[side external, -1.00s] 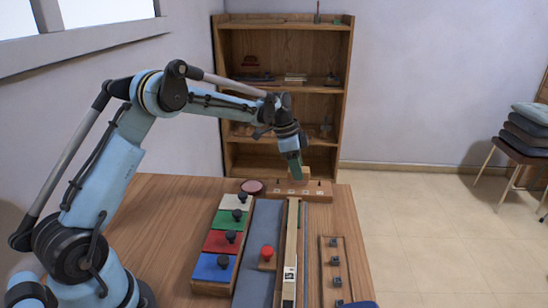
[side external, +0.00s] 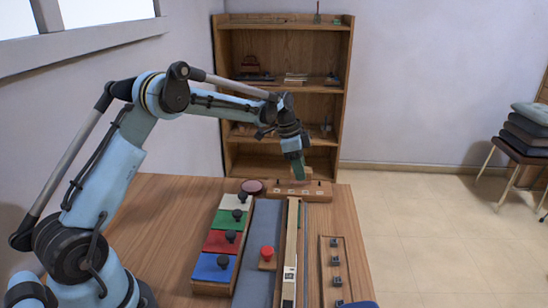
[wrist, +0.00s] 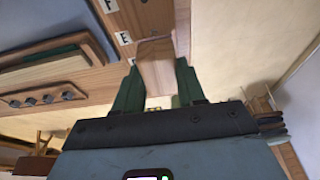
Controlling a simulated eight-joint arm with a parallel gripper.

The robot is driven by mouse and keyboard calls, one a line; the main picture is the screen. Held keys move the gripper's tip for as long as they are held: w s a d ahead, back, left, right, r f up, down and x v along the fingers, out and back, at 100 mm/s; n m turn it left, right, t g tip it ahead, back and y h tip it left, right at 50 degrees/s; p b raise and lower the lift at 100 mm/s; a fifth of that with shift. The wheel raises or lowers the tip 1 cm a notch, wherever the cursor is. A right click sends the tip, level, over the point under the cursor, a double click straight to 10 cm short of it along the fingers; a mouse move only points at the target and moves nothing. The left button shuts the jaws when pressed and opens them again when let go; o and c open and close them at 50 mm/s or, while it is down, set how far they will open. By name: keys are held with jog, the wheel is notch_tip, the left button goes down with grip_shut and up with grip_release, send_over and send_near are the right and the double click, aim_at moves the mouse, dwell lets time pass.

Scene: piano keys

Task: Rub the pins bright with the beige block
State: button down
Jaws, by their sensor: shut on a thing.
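My gripper (side external: 299,172) is shut on the beige block (wrist: 157,70), with one green finger on each side of it in the wrist view. The block is over or against a wooden rail (side external: 284,192) at the back of the table, which carries small pins and white labels. In the wrist view the labelled wood (wrist: 121,18) shows letters such as F and E just beyond the block. The pins are too small to judge their brightness. Whether the block touches a pin cannot be told, as the fingers and block hide that spot.
A tray of coloured panels with dark knobs (side external: 222,243) and a red knob (side external: 267,253) stand nearer on the table. A long piano-key strip (side external: 291,245) and a peg board (side external: 334,262) lie to the right. A dark red round thing (side external: 252,187) sits beside the rail.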

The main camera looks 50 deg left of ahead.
jog(key=shift+s+a, duration=1.75)
notch_tip(320, 180, up, 8)
jog(key=shift+d, duration=0.1)
jog(key=shift+r, duration=0.1)
jog(key=s+d+r+n+y, duration=0.1)
jog(key=s+d+r+n, duration=0.1)
jog(key=s+d+n, duration=0.2)
jog(key=s+d+r+n+t+y, duration=0.1)
jog(key=s+d+r+n, duration=0.2)
jog(key=s+d, duration=0.6)
jog(key=shift+s+d+n, duration=0.2)
jog(key=shift+s+n, duration=0.8)
jog(key=shift+s, duration=1.1)
